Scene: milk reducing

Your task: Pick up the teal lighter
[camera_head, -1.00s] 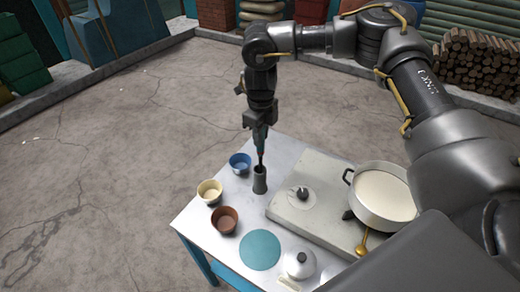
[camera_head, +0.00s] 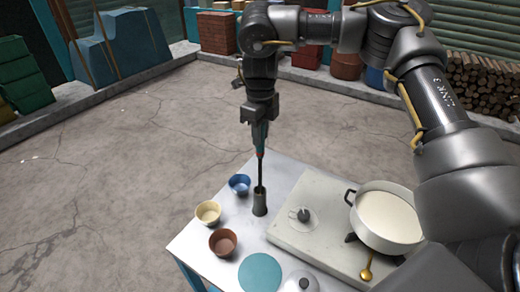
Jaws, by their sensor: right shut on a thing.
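The teal lighter (camera_head: 260,138) is upright in my right gripper (camera_head: 259,122), which is shut on its teal handle. Its long dark stem points down, and the tip is at or just inside the mouth of a dark grey cylindrical holder (camera_head: 260,205) on the table. I cannot tell exactly where the tip ends. My left gripper is not in view.
The table (camera_head: 185,245) carries a blue bowl (camera_head: 240,184), a cream bowl (camera_head: 208,212), a brown bowl (camera_head: 223,241) and a teal disc (camera_head: 260,272). A stove (camera_head: 320,235) with a pot of white liquid (camera_head: 388,215) stands on the right. A golden spoon (camera_head: 367,268) lies by the pot.

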